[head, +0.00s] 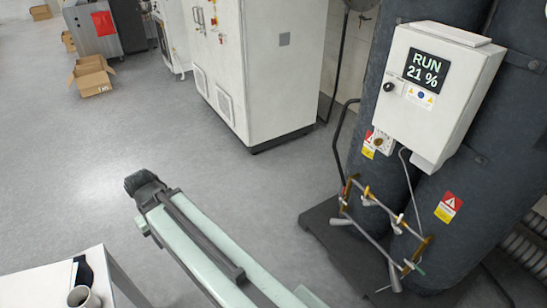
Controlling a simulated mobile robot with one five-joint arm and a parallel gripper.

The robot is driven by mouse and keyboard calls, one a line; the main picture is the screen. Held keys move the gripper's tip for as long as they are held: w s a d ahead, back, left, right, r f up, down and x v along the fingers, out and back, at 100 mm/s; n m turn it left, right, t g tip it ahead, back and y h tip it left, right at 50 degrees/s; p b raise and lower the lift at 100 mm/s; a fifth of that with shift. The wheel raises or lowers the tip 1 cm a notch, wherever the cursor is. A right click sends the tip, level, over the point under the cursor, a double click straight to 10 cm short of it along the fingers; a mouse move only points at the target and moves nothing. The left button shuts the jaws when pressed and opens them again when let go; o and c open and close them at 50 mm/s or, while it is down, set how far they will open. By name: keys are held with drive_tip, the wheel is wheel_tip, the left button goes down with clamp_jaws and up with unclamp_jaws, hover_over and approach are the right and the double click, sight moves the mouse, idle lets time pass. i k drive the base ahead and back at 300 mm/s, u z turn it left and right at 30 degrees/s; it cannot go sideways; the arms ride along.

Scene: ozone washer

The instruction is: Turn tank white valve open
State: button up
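Two large dark tanks (455,200) stand at the right. Low on their front is a pipe loop (366,229) with brass fittings. A pale lever-like handle (340,222) sticks out at its left, and another (394,278) hangs at its lower right. I cannot tell which one is the white valve, or whether either is open. My pale green arm reaches from the bottom edge to a dark end (146,185), which I take to be my gripper. It is over the floor, well left of and apart from the pipe loop. Its fingers cannot be made out.
A white control box (436,95) reading "RUN 21 %" is mounted on the tanks. A tall white cabinet (265,75) stands behind. A table corner (40,290) with a cup (82,297) is at lower left. An open carton (92,76) lies further back. Grey floor is clear between.

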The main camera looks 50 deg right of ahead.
sight(398, 223)
drive_tip(key=z, duration=1.7)
drive_tip(key=k, duration=1.05)
drive_tip(key=z, duration=0.75)
drive_tip(key=i, duration=0.9)
